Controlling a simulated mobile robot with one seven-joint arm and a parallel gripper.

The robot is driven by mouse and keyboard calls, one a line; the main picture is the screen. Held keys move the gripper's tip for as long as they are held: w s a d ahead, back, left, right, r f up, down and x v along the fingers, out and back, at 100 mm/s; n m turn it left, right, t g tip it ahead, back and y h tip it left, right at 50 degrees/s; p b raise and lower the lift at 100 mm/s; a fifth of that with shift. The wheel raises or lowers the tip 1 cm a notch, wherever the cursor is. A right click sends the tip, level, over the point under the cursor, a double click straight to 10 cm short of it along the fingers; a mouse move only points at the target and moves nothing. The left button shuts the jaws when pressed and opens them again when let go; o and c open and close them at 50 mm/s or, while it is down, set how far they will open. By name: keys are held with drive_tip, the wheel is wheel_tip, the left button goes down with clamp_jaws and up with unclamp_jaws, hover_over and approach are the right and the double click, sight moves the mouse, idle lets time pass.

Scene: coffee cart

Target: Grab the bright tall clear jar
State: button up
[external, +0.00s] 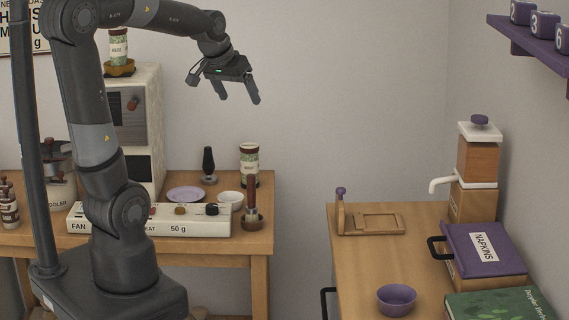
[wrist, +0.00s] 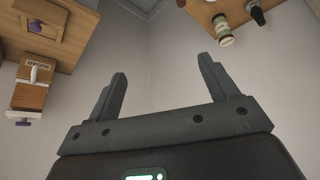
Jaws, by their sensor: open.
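A tall clear jar (external: 249,163) with a dark lid, a pale label and greenish contents stands upright at the back right of the left wooden table. A similar jar (external: 118,46) stands in a brown dish on top of the tall pale machine. A jar also shows near the top of the wrist view (wrist: 222,29), which looks upside down. My gripper (external: 238,95) is raised in the air, above the table jar in the external view and apart from it. Its two fingers (wrist: 162,72) are spread with nothing between them.
A purple plate (external: 186,194), white bowl (external: 231,200), dark tamper (external: 208,167) and low white scale box (external: 165,220) crowd the left table. The tall machine (external: 140,125) stands behind.

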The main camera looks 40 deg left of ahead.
drive_tip(key=w+a+f+n, duration=0.1)
drive_tip(key=w+a+f, duration=0.2)
drive_tip(key=w+a, duration=0.45)
drive_tip(key=n+y, duration=0.3)
approach(247, 146)
drive_tip(key=w+f, duration=0.2)
drive_tip(key=shift+g, duration=0.3)
drive_tip(key=x, duration=0.4)
drive_tip(key=shift+w+a+f, duration=0.1)
drive_tip(key=shift+a+f, duration=0.2)
drive_tip(key=shift+a, duration=0.25)
drive_tip(key=shift+d+x, duration=0.2)
drive_tip(key=shift+x, duration=1.3)
drive_tip(key=shift+d+x, duration=0.2)
drive_tip(key=shift+x, duration=1.3)
drive_tip(key=shift+f, duration=0.2)
drive_tip(key=shift+c, duration=0.3)
drive_tip(key=c, duration=1.2)
drive_tip(key=shift+c, duration=0.5)
